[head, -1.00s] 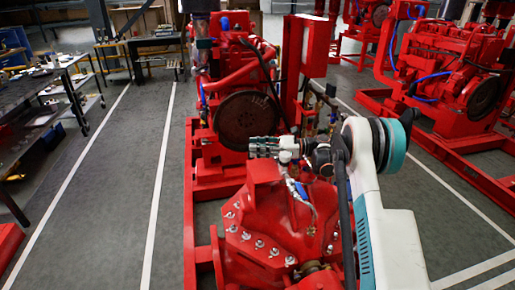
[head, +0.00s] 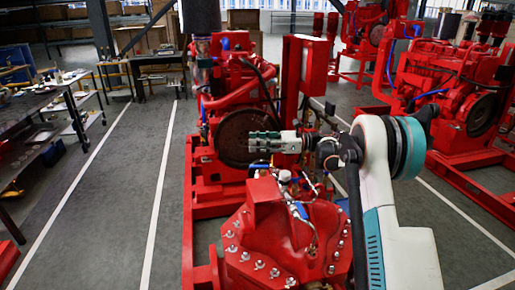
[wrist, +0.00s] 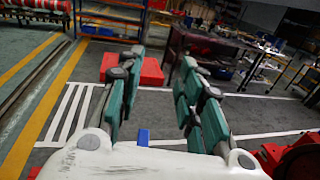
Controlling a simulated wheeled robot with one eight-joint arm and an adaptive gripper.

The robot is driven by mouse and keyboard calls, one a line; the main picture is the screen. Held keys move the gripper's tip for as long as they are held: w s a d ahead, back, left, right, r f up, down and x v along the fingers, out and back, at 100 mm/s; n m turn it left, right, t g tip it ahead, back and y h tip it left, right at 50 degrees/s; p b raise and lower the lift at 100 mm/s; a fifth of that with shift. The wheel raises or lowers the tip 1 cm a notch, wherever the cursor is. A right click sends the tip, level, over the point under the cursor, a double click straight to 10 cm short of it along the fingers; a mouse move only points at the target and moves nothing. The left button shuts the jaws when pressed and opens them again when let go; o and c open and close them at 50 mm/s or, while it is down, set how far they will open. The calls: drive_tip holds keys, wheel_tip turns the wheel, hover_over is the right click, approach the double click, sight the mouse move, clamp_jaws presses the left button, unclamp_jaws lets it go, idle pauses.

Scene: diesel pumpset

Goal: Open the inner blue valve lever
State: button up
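A blue valve lever (head: 299,211) sits on small pipework on top of the red pump casing (head: 265,228). My gripper (head: 252,143) points left above the pump, apart from both blue parts. In the wrist view my gripper (wrist: 160,65) has its green-padded fingers spread with nothing between the tips. A small blue piece (wrist: 143,137) shows low between the finger bases, partly hidden by the gripper's white body.
The red engine with its dark flywheel (head: 240,137) stands behind the pump. A red upright box (head: 305,75) rises at its right. Another red pumpset (head: 450,85) stands at the right. Workbenches (head: 40,120) line the left, with clear grey floor between.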

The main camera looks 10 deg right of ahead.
drive_tip(key=shift+c, duration=0.3)
